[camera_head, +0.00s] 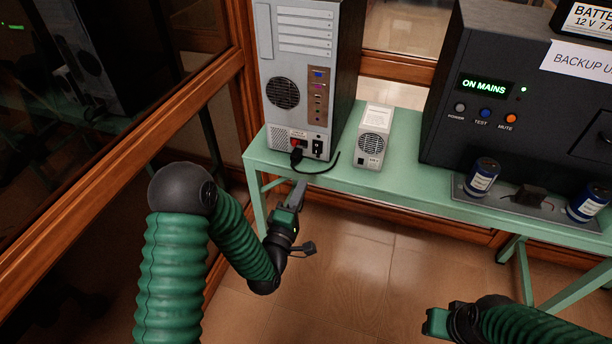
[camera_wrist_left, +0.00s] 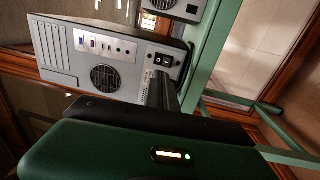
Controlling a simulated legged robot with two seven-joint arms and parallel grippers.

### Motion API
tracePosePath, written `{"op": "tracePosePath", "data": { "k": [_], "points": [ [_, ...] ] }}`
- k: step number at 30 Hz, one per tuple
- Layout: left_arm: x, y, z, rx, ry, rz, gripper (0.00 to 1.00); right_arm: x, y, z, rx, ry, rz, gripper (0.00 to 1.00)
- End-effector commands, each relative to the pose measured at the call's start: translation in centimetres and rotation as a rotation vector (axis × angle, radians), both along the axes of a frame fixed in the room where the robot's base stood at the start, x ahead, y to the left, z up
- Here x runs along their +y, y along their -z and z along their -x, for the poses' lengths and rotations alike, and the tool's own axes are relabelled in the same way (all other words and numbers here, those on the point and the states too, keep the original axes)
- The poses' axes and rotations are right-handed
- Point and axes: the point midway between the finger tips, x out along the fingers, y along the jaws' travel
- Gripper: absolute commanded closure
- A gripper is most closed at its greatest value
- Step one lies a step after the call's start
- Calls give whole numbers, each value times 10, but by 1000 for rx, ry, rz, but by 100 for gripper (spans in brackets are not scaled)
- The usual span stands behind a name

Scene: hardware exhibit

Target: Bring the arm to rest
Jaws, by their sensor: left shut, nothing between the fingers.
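My left arm comes in from the left in the head view, with green ribbed sleeves and a black elbow. My left gripper (camera_head: 297,195) is shut and empty, in front of the left end of the green table and just below its top. In the left wrist view its dark fingers (camera_wrist_left: 162,92) point toward the grey computer case. My right gripper (camera_head: 430,322) shows only in part at the bottom right of the head view. Its fingers cannot be made out, so I cannot tell its state.
The green table (camera_head: 400,190) holds a computer case (camera_head: 300,70) with a black cable, a small grey unit (camera_head: 373,140), a black backup unit (camera_head: 485,130) and blue cylinders (camera_head: 482,178). A wood-framed glass wall (camera_head: 110,140) stands close on the left. The floor (camera_head: 350,270) before the table is clear.

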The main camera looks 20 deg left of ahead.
Motion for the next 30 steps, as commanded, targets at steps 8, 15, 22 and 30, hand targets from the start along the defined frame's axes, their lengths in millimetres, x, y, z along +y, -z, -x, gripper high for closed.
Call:
{"op": "tracePosePath", "data": {
  "k": [8, 15, 22, 30],
  "points": [
    [0, 2, 8, 1, 0, 0, 100, 0, 0, 0, 0, 0, 0, 64],
    [0, 2, 8, 1, 0, 0, 100, 0, 0, 0, 0, 0, 0, 64],
    [-9, 13, 5, 143, 45, -213, 100, 0, 0, 0, 0, 0, 0, 64],
    [0, 59, 73, 677, 324, -967, 100, 0, 0, 0, 0, 0, 0, 64]
  ]
}}
